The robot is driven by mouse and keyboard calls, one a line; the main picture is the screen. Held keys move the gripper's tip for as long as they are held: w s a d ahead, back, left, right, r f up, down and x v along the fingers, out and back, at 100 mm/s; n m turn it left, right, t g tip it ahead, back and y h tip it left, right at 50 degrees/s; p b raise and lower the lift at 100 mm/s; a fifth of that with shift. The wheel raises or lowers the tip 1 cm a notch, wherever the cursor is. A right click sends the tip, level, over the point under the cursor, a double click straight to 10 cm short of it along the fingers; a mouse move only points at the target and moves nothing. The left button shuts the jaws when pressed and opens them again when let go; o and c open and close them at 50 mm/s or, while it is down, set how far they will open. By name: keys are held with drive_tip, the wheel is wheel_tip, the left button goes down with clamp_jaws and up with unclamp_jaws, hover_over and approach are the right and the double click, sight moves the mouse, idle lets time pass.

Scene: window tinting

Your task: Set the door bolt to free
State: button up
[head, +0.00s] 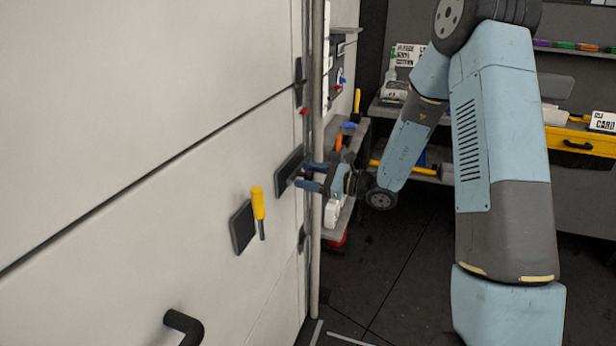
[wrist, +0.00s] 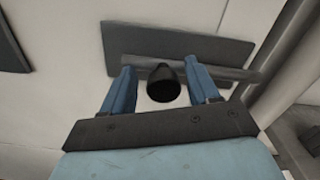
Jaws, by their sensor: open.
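The door bolt is a grey bar (wrist: 225,72) on a dark backing plate (wrist: 180,42), with a round black knob (wrist: 163,83) sticking out towards the wrist camera. In the head view the same plate (head: 289,168) sits near the right edge of the pale door (head: 130,130). My gripper (head: 308,177) is in front of that plate. It is open, with one blue finger on each side of the knob in the wrist view. I cannot tell whether either finger touches the knob. My gripper hides the bar and knob in the head view.
A yellow handle (head: 258,203) on a second dark plate (head: 242,228) is lower left on the door. A black door handle (head: 184,324) is below. A pale vertical post (head: 316,260) borders the door. Shelves (head: 360,140) with tools stand behind it.

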drive_tip(key=shift+d, duration=0.15)
drive_tip(key=v, duration=1.3)
drive_tip(key=shift+d, duration=0.3)
drive_tip(key=shift+s+a, duration=0.1)
drive_tip(key=s+a+r+n+g+h, duration=0.1)
drive_tip(key=s+r+n+g+h, duration=0.4)
drive_tip(key=s, duration=0.3)
drive_tip(key=s+a+r+n+g+h, duration=0.1)
drive_tip(key=s+r+n+g+h, duration=0.1)
drive_tip(key=s+r+n, duration=0.5)
drive_tip(key=s+d+r+n+t+h, duration=0.6)
drive_tip(key=s+d+r+h, duration=0.1)
drive_tip(key=s+d+h, duration=0.3)
drive_tip(key=shift+s+d+r, duration=0.15)
drive_tip(key=shift+s+d, duration=0.6)
drive_tip(key=shift+s, duration=0.1)
